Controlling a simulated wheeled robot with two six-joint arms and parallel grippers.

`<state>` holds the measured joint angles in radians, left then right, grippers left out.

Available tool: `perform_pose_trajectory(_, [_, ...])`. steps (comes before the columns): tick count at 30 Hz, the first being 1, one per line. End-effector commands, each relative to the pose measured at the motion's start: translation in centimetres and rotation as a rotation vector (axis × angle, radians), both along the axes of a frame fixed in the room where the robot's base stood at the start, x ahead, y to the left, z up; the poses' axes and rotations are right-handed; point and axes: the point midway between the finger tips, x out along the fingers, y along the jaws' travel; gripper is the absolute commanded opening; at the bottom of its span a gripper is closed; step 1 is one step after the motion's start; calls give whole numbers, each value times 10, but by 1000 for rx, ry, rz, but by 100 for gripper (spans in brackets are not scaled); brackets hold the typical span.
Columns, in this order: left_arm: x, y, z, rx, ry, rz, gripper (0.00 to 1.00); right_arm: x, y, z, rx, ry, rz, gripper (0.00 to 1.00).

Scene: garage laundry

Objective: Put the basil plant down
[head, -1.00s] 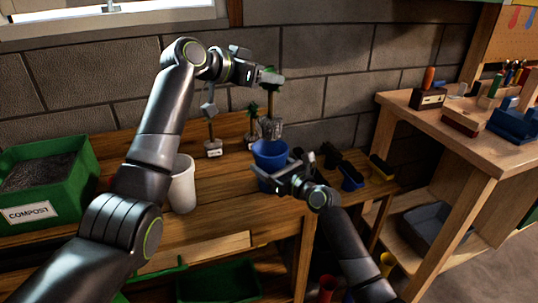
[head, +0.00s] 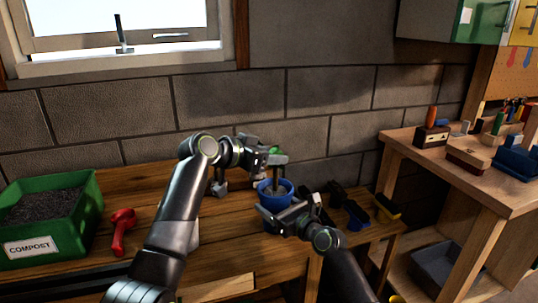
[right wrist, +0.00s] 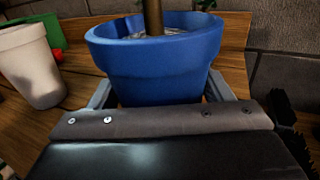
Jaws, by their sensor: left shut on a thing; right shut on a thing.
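The basil plant shows as a bit of green leaf (head: 274,150) at my left gripper (head: 276,160), which is shut on it in the head view. The gripper is right above the blue pot (head: 269,189), and the plant's lower part is down inside the pot. In the right wrist view the plant's brown stem (right wrist: 153,18) stands near upright in the pot, with pale grey material around its foot. Whether it touches the pot's bottom is hidden. My right gripper (right wrist: 158,92) is shut on the blue pot, its fingers at either side.
The green compost box (head: 50,225) and a red tool (head: 122,230) are on the left of the wooden bench. A white cup (right wrist: 32,65) shows in the right wrist view. Small dark and yellow-edged items (head: 386,206) lie right of the pot. The block wall is close behind.

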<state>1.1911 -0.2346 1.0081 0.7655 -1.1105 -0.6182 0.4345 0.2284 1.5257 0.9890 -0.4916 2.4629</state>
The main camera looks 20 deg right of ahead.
Motion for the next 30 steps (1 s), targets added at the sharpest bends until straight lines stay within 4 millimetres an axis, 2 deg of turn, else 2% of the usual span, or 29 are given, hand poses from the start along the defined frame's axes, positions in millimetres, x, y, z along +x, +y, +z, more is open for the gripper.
perform_pose_trajectory(1, [0, 0, -2, -1, 0, 0, 1, 0, 0, 0, 0, 1, 0, 48])
perform_pose_trajectory(2, [0, 0, -2, 1, 1, 0, 53, 0, 0, 0, 0, 1, 0, 48])
perform_pose_trajectory(6, [0, 0, -2, 1, 1, 0, 71, 0, 0, 0, 0, 1, 0, 48])
perform_pose_trajectory(19, [-1, 4, 3, -1, -1, 1, 72, 0, 0, 0, 0, 1, 0, 48])
perform_pose_trajectory(26, [-12, 28, 12, 0, -2, 2, 72, 0, 0, 0, 1, 0, 0, 48])
perform_pose_trajectory(30, [-21, 49, 20, -1, -3, 2, 72, 0, 0, 0, 1, 0, 0, 48])
